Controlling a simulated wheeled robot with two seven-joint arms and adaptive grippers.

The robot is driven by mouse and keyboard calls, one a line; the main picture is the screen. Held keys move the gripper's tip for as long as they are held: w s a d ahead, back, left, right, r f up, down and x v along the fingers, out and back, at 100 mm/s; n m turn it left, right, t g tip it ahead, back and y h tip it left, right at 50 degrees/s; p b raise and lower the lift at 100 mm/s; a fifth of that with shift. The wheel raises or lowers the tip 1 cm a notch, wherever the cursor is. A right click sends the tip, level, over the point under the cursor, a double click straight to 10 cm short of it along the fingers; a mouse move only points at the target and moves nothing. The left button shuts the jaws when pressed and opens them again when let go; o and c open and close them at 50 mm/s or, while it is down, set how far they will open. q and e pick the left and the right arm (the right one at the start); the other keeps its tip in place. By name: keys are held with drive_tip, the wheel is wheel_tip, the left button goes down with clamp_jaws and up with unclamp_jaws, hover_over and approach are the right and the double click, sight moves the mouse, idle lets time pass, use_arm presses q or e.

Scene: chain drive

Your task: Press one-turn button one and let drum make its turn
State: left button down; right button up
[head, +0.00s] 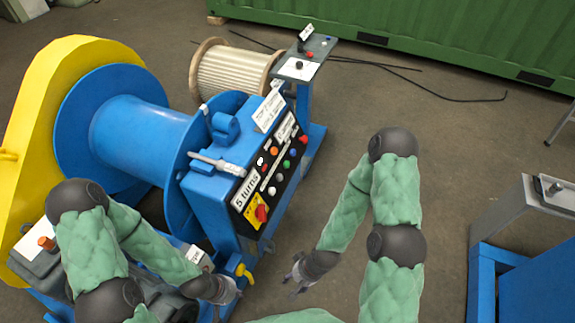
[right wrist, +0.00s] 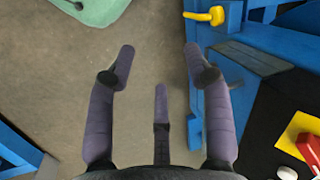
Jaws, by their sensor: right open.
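The blue drum (head: 145,135) lies on its side between blue flanges in the head view, beside a yellow guard. The control panel (head: 270,170) on the blue machine carries several coloured buttons, a "5 turns" label (head: 245,191) and a red switch on a yellow plate (head: 260,212). I cannot read which button is number one. My right gripper (head: 298,278) is open and empty, below and right of the panel, apart from it. Its spread fingers (right wrist: 158,65) show in the right wrist view, with the panel's corner at the right. My left gripper (head: 228,290) is low near the machine's base; its fingers are unclear.
A yellow handle (head: 244,272) sticks out at the machine's base near my left gripper. A cable reel (head: 230,72) and a small button stand (head: 303,67) are behind. A blue bench (head: 530,255) is at the right. Floor between is clear.

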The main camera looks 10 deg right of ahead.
drive_tip(key=shift+c, duration=0.3)
clamp_jaws()
idle(1.1)
